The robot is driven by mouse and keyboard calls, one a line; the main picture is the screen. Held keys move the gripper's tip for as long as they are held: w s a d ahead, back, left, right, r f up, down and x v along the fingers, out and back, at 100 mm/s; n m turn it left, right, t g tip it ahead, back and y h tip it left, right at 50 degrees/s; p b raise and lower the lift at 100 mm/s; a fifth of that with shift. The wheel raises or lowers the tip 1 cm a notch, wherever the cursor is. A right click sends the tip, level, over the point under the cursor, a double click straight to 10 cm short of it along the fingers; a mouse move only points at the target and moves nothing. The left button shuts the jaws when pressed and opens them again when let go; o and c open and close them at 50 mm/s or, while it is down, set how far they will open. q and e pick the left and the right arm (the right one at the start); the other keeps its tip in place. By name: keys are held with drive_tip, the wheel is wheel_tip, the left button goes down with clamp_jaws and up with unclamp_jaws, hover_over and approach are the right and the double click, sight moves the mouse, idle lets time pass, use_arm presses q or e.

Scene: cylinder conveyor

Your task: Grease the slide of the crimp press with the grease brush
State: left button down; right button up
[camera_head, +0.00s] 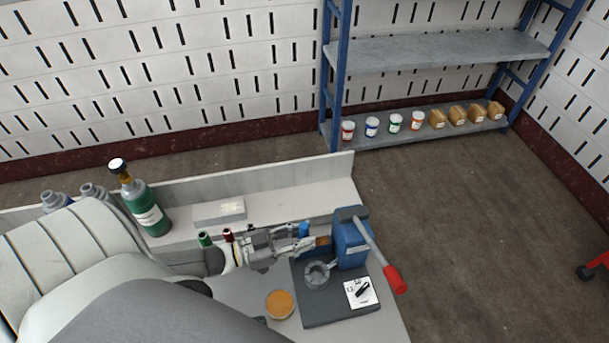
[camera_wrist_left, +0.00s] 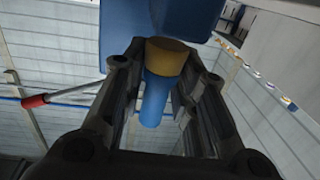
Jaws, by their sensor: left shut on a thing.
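The crimp press (camera_head: 350,246) has a blue body on a dark base plate (camera_head: 342,313) and a lever with a red grip (camera_head: 395,279). My left gripper (camera_head: 314,243) is just left of the blue body, shut on the grease brush. In the left wrist view, the brush (camera_wrist_left: 157,92) shows a blue handle between the fingers (camera_wrist_left: 160,75) and a tan head close to the blue press body (camera_wrist_left: 126,30). I cannot tell whether the head touches the press. The slide is not clearly visible. My right gripper is not in view.
A round tin with amber contents (camera_head: 280,304) sits on the bench (camera_head: 235,300). A green bottle (camera_head: 144,205) and a pale block (camera_head: 219,212) stand behind my left arm. A blue rack (camera_head: 440,48) with cans and boxes is at the back.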

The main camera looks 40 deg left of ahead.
use_arm(q)
drive_tip(key=shift+s+a+r, duration=0.15)
drive_tip(key=shift+s+a, duration=0.3)
drive_tip(key=shift+s, duration=0.1)
drive_tip(key=shift+r, duration=0.1)
drive_tip(key=shift+p, duration=0.35)
drive_tip(key=shift+w, duration=0.1)
drive_tip(key=shift+x, duration=0.9)
drive_tip(key=shift+d+r, duration=0.1)
drive_tip(key=shift+d, duration=0.05)
drive_tip(key=shift+r+x, duration=0.15)
drive_tip(key=shift+x, duration=0.7)
drive_tip(key=shift+r+x, duration=0.1)
drive_tip(key=shift+x, duration=0.75)
drive_tip(key=shift+d, duration=0.3)
